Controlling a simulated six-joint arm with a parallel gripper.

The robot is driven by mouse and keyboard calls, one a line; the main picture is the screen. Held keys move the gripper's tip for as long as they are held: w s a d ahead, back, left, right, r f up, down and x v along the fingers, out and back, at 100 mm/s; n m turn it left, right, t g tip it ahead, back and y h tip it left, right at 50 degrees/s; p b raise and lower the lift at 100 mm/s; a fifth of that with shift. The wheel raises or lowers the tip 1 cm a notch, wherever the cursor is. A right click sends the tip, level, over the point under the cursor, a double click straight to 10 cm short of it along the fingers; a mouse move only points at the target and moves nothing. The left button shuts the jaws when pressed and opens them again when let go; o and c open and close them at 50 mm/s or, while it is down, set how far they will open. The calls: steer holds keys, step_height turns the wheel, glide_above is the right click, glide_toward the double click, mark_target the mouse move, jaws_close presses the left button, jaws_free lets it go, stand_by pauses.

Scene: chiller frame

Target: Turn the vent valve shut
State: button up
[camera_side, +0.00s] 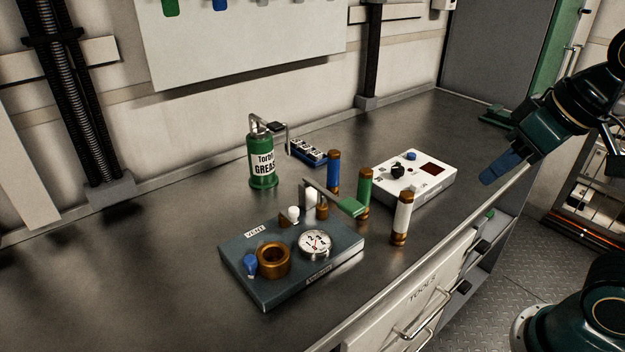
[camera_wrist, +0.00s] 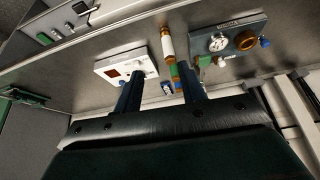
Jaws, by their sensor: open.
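A dark grey manifold block (camera_side: 285,285) lies on the bench with a VENT label (camera_side: 254,231) on its top. It carries a blue knob (camera_side: 250,264), a brass ring (camera_side: 273,260), a round gauge (camera_side: 315,243), a white-capped fitting (camera_side: 293,214) and a green-handled lever (camera_side: 345,206). Which of these is the vent valve I cannot tell for certain. The block also shows upside down in the wrist view (camera_wrist: 228,38). My gripper (camera_side: 490,178) is open and empty, above the bench's right edge, well apart from the block. Its two fingers (camera_wrist: 159,75) show in the wrist view.
Blue (camera_side: 333,172), green (camera_side: 364,194) and white (camera_side: 401,218) cylinders with brass ends stand right of the block. A white control box (camera_side: 430,185) lies between them and my gripper. A green grease can (camera_side: 262,165) stands behind. The left of the bench is clear.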

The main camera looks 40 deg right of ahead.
steer(key=w+a+r+m+g, duration=0.1)
steer(key=w+a+r+m, duration=0.15)
steer(key=w, duration=0.65)
steer(key=m+g+h, duration=0.1)
steer(key=m+h, duration=0.2)
steer(key=m, duration=0.3)
glide_above(293, 209)
steer(key=s+a, duration=0.4)
step_height(293, 209, down, 5)
steer(key=shift+s+r, duration=0.1)
steer(key=shift+r, duration=0.05)
steer(key=x, duration=1.3)
steer(key=shift+d+f, duration=0.1)
steer(key=shift+f, duration=0.35)
jaws_close()
